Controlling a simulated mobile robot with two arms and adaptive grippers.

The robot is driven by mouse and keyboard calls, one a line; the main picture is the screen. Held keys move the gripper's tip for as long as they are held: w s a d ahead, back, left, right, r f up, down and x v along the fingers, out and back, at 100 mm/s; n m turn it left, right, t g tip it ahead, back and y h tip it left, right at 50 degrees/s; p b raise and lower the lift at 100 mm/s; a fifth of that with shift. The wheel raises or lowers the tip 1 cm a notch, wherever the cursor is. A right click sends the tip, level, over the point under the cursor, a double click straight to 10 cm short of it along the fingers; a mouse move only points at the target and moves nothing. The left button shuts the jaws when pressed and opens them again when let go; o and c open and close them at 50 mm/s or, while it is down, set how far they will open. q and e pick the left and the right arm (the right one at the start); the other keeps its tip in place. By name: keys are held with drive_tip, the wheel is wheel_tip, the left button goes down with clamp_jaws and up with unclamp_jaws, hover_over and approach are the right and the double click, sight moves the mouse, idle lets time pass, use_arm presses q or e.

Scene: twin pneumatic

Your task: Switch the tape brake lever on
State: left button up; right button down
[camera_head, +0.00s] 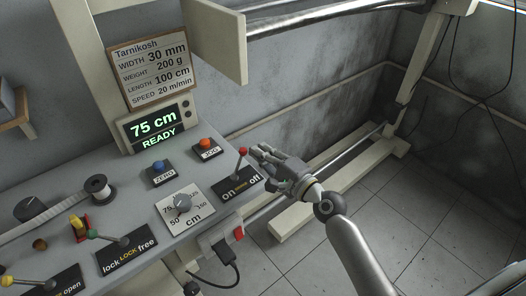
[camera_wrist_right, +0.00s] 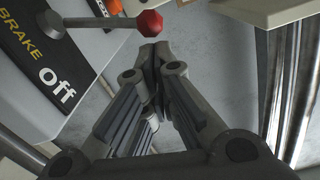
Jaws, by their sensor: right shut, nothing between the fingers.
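The tape brake lever is a thin metal rod with a red knob (camera_head: 243,152). It rises from a black plate (camera_head: 229,195) with "on" at its left and "off" at its right. The rod leans slightly right at the top, toward the "off" side. My right gripper (camera_head: 257,151) is just right of the knob, its fingers closed together and empty. In the right wrist view, the red knob (camera_wrist_right: 149,23) is just beyond the fingertips (camera_wrist_right: 153,52), and "BRAKE" and "off" are readable on the plate (camera_wrist_right: 45,75). Whether fingertips and knob touch is unclear. My left gripper is out of view.
An orange button (camera_head: 206,143) and a blue button (camera_head: 158,166) sit left of the lever. A dial (camera_head: 184,203) is in front. A green display (camera_head: 154,124) reads "75 cm READY". A beige arm (camera_head: 214,38) overhangs behind. Floor right of the panel is open.

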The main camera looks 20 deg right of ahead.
drive_tip(key=shift+s+a+r+n+p, duration=0.1)
drive_tip(key=shift+a+r+n+p, duration=0.3)
drive_tip(key=shift+n+p, duration=0.15)
drive_tip(key=shift+s+a+r+n+p, duration=0.2)
drive_tip(key=shift+a+r+n+p, duration=0.2)
drive_tip(key=shift+n+p, duration=0.25)
drive_tip(key=s+a+r+n+p, duration=0.1)
drive_tip(key=s+a+n+p, duration=0.1)
drive_tip(key=a+n+p, duration=0.4)
drive_tip(key=shift+s+a+r+n+h+p, duration=0.15)
drive_tip(key=shift+a+r+n+h+p, duration=0.2)
drive_tip(key=shift+n, duration=0.65)
drive_tip(key=shift+d, duration=0.1)
